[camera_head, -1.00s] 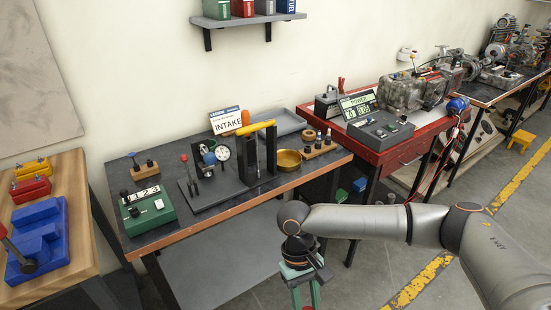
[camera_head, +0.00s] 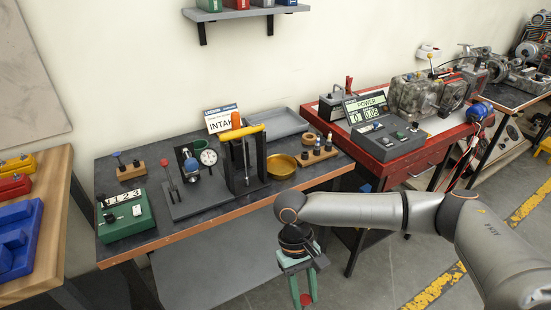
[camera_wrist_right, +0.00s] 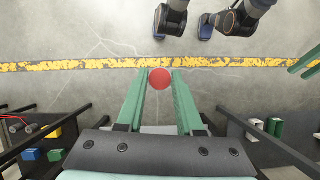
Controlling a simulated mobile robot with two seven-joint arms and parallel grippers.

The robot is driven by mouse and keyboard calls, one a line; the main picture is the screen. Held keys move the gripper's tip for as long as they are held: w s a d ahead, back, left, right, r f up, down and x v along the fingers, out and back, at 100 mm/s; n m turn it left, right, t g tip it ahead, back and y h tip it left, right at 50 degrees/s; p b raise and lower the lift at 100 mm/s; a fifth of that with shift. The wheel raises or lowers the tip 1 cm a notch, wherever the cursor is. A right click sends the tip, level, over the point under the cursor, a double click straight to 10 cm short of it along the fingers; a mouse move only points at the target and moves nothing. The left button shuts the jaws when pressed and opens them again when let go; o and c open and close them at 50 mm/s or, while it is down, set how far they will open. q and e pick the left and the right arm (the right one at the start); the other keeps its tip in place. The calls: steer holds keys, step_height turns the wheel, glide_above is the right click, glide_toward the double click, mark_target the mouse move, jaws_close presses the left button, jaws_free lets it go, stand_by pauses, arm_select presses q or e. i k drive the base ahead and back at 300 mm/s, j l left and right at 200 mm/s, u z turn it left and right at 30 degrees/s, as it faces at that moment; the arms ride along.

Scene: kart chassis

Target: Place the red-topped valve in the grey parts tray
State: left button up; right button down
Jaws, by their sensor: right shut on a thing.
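My right gripper (camera_head: 301,292) hangs over the floor in front of the dark workbench, pointing down. Its green fingers are shut on the red-topped valve (camera_head: 306,299). In the right wrist view, the valve's round red top (camera_wrist_right: 160,78) sits between the fingertips (camera_wrist_right: 160,86); its stem is hidden. The grey parts tray (camera_head: 285,124) lies at the back of the workbench, behind the black press frame, which hides part of it. My gripper is apart from the tray, nearer the camera and lower.
The workbench (camera_head: 130,213) carries a green counter box (camera_head: 125,219), a black fixture with a gauge (camera_head: 208,158), a yellow-barred press (camera_head: 236,133), a brass bowl (camera_head: 281,166) and a wooden peg block (camera_head: 317,157). A red bench (camera_head: 406,165) stands to the right.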

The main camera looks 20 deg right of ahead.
mark_target(274, 131)
steer(key=i+l+u, duration=0.15)
steer(key=l+u, duration=0.15)
steer(key=l, duration=0.85)
steer(key=l+u, duration=0.3)
steer(key=l, duration=0.85)
